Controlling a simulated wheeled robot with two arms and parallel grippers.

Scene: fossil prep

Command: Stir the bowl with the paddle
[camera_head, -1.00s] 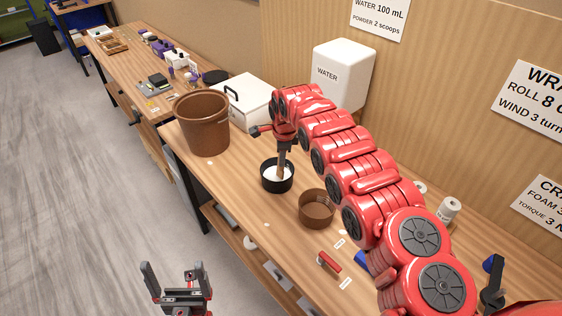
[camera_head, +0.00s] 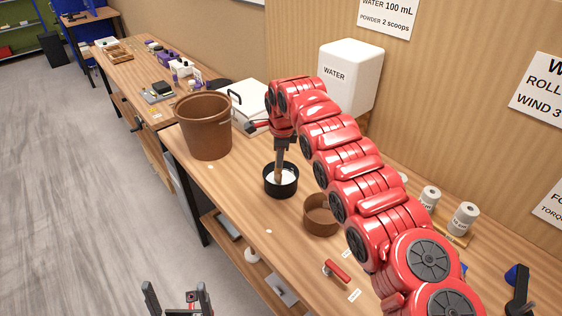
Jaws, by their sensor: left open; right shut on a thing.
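A black bowl (camera_head: 281,191) with white contents stands on the wooden bench (camera_head: 238,192). A brown wooden paddle (camera_head: 279,165) is upright with its lower end inside the bowl. My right gripper (camera_head: 281,146) is shut on the upper part of the paddle, directly above the bowl. Whether the paddle touches the bowl's bottom is hidden. My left gripper (camera_head: 178,298) is open and empty at the bottom of the view, over the floor and away from the bench.
A brown bowl (camera_head: 318,222) stands close to the right of the black bowl. A large brown bucket (camera_head: 205,128) is at the left, with a white box (camera_head: 250,108) behind it. A water tank (camera_head: 349,75) is by the wall. A red-handled tool (camera_head: 337,271) lies nearer.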

